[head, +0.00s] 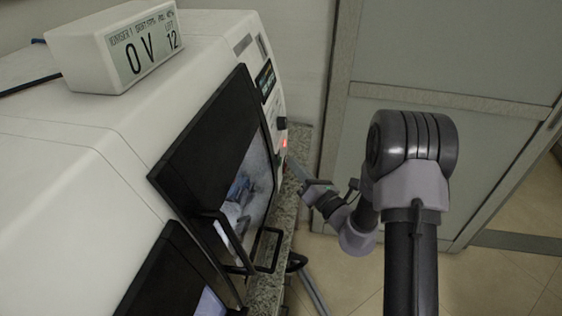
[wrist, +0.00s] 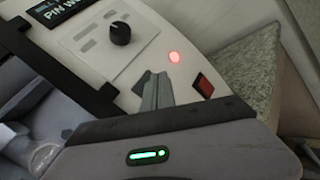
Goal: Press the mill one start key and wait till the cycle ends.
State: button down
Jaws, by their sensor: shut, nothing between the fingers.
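A white mill (head: 215,45) with a dark-framed window door (head: 205,140) fills the left of the head view. Its control panel (wrist: 145,50) shows in the wrist view with a black knob (wrist: 120,33), a glowing red round light (wrist: 174,57) and a dark red square switch (wrist: 203,85). I cannot read which of these is the start key. The red glow (head: 284,143) also shows in the head view. My gripper (head: 291,162) is shut and empty, close in front of the panel. In the wrist view its fingertips (wrist: 157,76) lie below-left of the red light; contact cannot be told.
A display (wrist: 60,8) above the knob reads "PIN W", cut off. A white box (head: 115,45) reading "0 V" and "12" sits on the mill. A second dark-framed door (head: 165,275) is at bottom left. A granite ledge (head: 300,150) runs below the panel.

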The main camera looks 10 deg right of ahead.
jog(key=shift+a, duration=0.1)
jog(key=shift+w+a, duration=0.15)
jog(key=shift+a, duration=0.2)
